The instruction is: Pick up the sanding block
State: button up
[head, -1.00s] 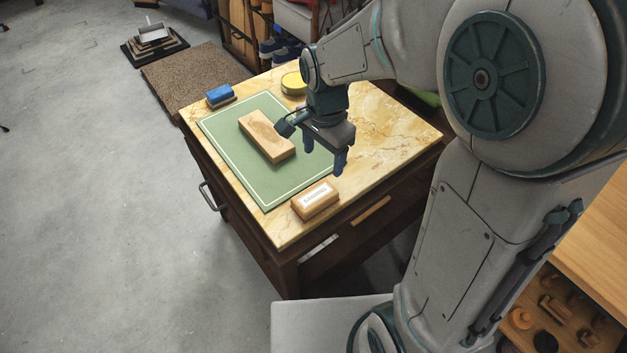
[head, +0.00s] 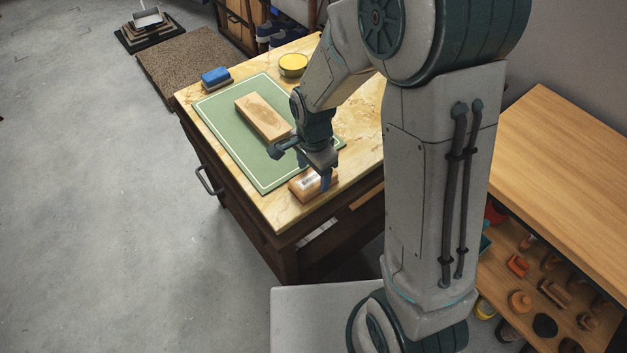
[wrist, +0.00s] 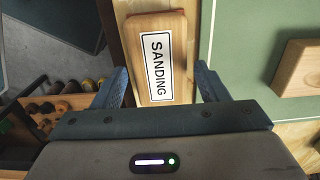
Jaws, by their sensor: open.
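The sanding block (head: 305,185) is a wooden block with a white label, lying at the near edge of the cabinet top. In the wrist view the sanding block (wrist: 157,58) shows its label reading "SANDING". My gripper (head: 327,178) is just above the block, partly covering it in the head view. In the wrist view my gripper's two fingers (wrist: 160,85) are open, one to each side of the block's near end. Nothing is held. Whether the fingers reach down beside the block cannot be told.
A plain wooden block (head: 262,116) lies on the green mat (head: 225,133). A blue block (head: 216,77) and a yellow round tin (head: 293,65) stand at the back. A wooden bench (head: 560,170) with shelved items is at right.

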jog(key=shift+f, duration=1.35)
jog(key=c, duration=0.8)
jog(key=shift+r, duration=0.1)
jog(key=shift+r, duration=0.5)
jog(key=r, duration=0.2)
jog(key=d+r, duration=0.1)
jog(key=shift+s+r, duration=0.25)
jog(key=shift+r, duration=0.15)
jog(key=s+d+r, duration=0.1)
jog(key=d+r, duration=0.1)
jog(key=d, duration=0.1)
jog(key=s+d+r, duration=0.2)
jog(key=d, duration=0.1)
jog(key=s+d+r, duration=0.2)
jog(key=d, duration=0.1)
jog(key=shift+s+p, duration=0.15)
jog(key=shift+p, duration=0.25)
